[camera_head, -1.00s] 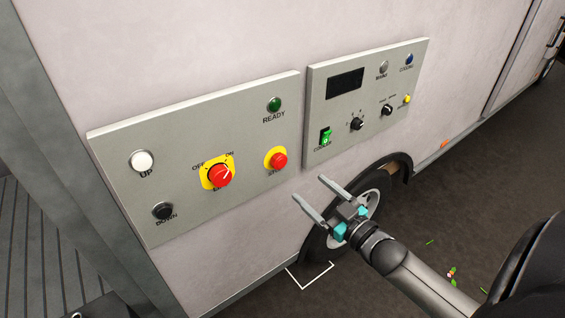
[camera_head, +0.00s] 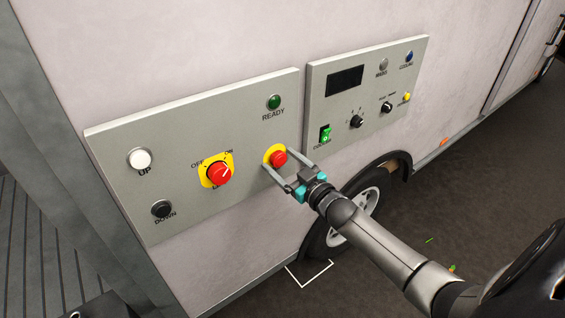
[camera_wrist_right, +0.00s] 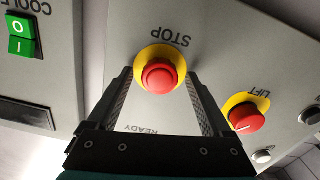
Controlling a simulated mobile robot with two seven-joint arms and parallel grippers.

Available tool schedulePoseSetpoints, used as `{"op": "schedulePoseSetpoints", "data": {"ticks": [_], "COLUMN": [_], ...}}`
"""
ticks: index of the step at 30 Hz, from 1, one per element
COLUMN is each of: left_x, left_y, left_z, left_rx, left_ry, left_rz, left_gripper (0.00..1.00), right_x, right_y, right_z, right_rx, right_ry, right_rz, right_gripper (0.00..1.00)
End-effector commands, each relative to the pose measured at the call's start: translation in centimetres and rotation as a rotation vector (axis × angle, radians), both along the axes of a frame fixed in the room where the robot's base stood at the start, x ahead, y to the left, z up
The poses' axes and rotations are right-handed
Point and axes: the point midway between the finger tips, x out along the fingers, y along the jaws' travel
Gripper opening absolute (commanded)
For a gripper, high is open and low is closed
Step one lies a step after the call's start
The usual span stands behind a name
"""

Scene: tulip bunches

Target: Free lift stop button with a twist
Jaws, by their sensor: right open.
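The stop button (camera_head: 279,158) is a red mushroom knob on a yellow disc, on the lower right of the left panel. In the right wrist view the red stop button (camera_wrist_right: 159,77) sits ahead of my gripper, under the upside-down word STOP. My right gripper (camera_head: 283,163) is open, its fingers at the button. In the right wrist view its two fingers (camera_wrist_right: 160,85) reach toward either side of the button, with gaps between them and the red cap. I cannot tell whether the tips pass beside the cap. My left gripper is not in view.
A red lift switch (camera_head: 218,173) on a yellow plate is left of the stop button. The left panel (camera_head: 190,125) also carries white, black and green buttons. The right panel (camera_head: 350,105) has a display, knobs and a green cooler switch. A wheel (camera_head: 365,200) is below.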

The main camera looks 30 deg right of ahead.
Motion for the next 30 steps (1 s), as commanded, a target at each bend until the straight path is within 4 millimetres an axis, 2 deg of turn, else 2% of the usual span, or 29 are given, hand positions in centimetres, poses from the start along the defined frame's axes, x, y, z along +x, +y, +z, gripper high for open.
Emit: {"op": "schedulePoseSetpoints", "data": {"ticks": [9, 30], "left_x": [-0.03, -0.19], "left_y": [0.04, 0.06], "left_z": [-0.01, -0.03], "left_rx": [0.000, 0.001], "left_ry": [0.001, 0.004], "left_rz": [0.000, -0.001], "left_gripper": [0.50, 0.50], "right_x": [0.15, 0.11], "right_y": [0.05, 0.07], "right_z": [-0.02, -0.03], "right_rx": [0.000, 0.000], "right_ry": [0.000, 0.000], "right_rz": [0.001, 0.001], "right_gripper": [0.83, 0.04]}}
